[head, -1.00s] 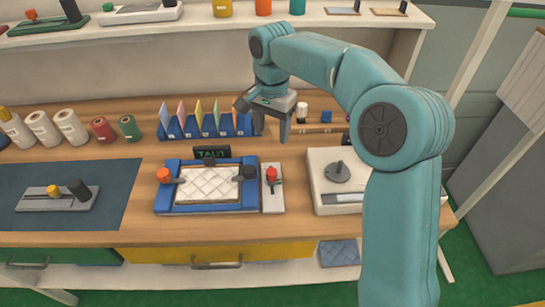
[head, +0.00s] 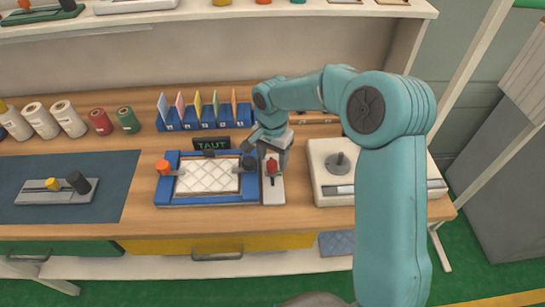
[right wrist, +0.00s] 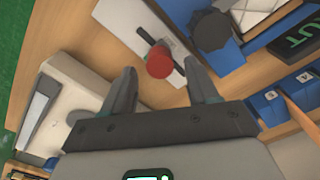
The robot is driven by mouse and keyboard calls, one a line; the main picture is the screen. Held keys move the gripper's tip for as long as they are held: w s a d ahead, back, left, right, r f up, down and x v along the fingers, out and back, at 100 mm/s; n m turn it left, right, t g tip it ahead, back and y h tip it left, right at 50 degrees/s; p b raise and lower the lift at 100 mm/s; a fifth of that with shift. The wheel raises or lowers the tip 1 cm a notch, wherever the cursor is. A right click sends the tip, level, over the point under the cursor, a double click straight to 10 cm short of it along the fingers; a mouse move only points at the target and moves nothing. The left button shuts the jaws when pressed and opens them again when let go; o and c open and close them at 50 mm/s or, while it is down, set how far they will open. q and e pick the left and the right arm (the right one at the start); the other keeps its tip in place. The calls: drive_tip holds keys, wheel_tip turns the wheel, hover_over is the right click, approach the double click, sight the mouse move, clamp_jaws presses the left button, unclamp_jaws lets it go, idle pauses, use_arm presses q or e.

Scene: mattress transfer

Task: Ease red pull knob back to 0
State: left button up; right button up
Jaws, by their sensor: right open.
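The red pull knob (head: 272,167) stands on a narrow white slotted plate (head: 274,191) at the right side of the blue frame. In the right wrist view the red knob (right wrist: 159,61) lies between and just beyond my fingertips. My right gripper (head: 270,158) is open and comes down over the plate from behind. In the right wrist view its two fingers (right wrist: 163,76) are spread apart with nothing between them. Part of the knob's surroundings is hidden by the gripper in the head view. The scale mark at 0 is too small to read. My left gripper is not in view.
The blue frame (head: 168,194) holds a white quilted pad (head: 208,175), with an orange knob and a black knob at its sides. A white box with a grey dial (head: 338,163) stands right of the plate.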

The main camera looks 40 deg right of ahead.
drive_tip(key=shift+f, duration=0.65)
clamp_jaws()
